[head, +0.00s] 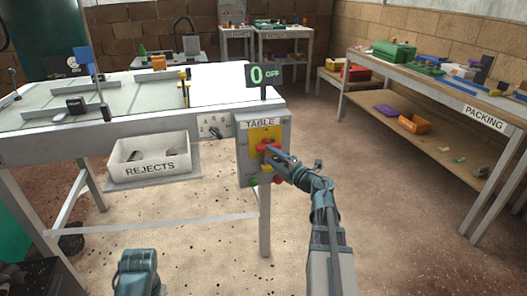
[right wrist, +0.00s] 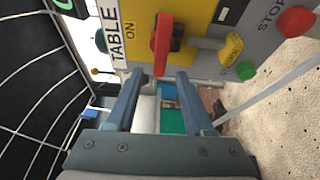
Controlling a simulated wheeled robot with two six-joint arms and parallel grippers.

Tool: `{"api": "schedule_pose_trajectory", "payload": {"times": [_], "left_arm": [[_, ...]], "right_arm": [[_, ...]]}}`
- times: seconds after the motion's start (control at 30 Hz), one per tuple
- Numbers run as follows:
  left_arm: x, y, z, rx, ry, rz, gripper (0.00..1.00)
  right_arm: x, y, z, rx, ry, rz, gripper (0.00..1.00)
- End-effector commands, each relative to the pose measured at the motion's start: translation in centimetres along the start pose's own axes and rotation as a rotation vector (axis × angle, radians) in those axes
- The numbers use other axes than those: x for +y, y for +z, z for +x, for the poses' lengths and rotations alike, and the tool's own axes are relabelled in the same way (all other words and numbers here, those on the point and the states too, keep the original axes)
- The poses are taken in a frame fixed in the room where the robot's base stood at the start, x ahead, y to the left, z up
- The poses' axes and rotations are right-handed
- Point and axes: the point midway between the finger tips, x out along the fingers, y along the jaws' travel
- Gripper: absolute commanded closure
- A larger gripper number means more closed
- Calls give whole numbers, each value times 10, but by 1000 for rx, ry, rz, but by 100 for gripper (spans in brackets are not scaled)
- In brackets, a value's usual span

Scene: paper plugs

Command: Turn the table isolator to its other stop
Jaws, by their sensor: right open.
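The table isolator is a red handle (head: 268,148) on a yellow plate (head: 258,134), on the grey box marked TABLE (head: 248,152) at the table's corner. In the right wrist view the red handle (right wrist: 162,45) lies crosswise to the box's upright, with ON on the plate above it. A sign (head: 264,76) over the box reads 0 OFF. My right gripper (right wrist: 161,77) is open, its fingertips just short of the handle's near end with a gap between them. I cannot tell whether they touch it. My left gripper is out of view.
A yellow tag on a grey peg (right wrist: 230,48) sits below the handle, with a green button (right wrist: 246,70) and a red STOP button (right wrist: 297,21). The packing bench (head: 484,118) stands right, with clear floor between.

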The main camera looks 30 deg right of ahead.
Motion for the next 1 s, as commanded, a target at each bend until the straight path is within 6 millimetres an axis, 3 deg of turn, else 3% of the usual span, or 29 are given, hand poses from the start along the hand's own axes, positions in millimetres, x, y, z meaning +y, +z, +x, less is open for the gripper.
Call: {"api": "schedule_pose_trajectory", "payload": {"times": [0.03, 0.2, 0.4, 1.0], "left_arm": [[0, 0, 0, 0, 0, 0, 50], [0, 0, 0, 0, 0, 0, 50], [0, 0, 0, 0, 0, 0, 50], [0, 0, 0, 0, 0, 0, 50]], "right_arm": [[0, -2, -16, -3, 0, 0, 48], [0, -1, -48, -3, 0, 0, 48], [0, -1, -71, 0, 0, -1, 48], [0, 0, -78, 1, 0, -1, 48]]}}
